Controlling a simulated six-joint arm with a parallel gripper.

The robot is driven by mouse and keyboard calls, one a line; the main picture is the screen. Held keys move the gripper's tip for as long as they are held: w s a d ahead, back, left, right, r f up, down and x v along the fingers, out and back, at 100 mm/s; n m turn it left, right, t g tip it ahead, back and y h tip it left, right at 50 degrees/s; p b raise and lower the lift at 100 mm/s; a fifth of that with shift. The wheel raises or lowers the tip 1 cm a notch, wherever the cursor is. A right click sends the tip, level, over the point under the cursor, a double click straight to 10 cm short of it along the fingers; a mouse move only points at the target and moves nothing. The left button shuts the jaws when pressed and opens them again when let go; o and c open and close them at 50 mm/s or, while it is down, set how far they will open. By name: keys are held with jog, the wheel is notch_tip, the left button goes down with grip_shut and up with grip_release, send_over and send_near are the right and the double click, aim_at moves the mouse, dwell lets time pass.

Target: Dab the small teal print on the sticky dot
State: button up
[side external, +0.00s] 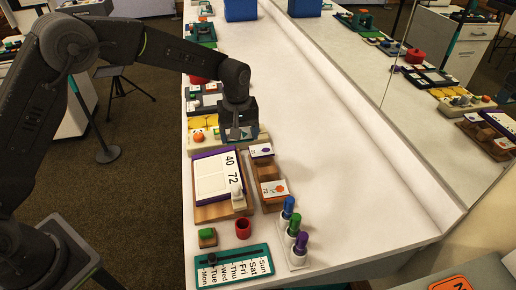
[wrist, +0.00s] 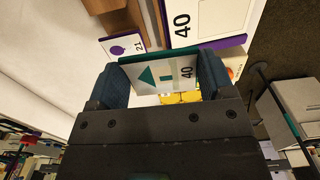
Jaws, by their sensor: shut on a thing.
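My gripper (wrist: 158,85) is shut on a small white print (wrist: 160,75) with a teal edge, a teal triangle, a small teal bar and the number 40. In the side external view my gripper (side external: 239,130) hangs just behind a purple-edged white board (side external: 212,178) marked 40 and 72, which lies on a wooden base. The board's 40 end also shows beyond the print in the wrist view (wrist: 205,25). A white peg-like piece (side external: 237,190) stands at the board's near right. I cannot make out a sticky dot.
Wooden holders (side external: 272,205) with purple and orange cards stand right of the board. Stampers (side external: 297,238), a red cup (side external: 243,229), a green-topped block (side external: 207,237) and a weekday strip (side external: 235,268) are nearer. The white counter (side external: 320,150) is clear to the right, up to a mirror.

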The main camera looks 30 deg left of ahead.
jog(key=a, duration=0.1)
jog(key=a+r, duration=0.1)
jog(key=a, duration=0.1)
jog(key=shift+a+r, duration=0.2)
jog(key=shift+a, duration=0.05)
send_over(218, 133)
notch_tip(218, 133, down, 3)
jog(key=shift+w+f, duration=0.1)
jog(key=shift+f, duration=2.55)
jog(key=shift+f, duration=0.65)
jog(key=shift+r, duration=0.1)
jog(key=shift+r, duration=3)
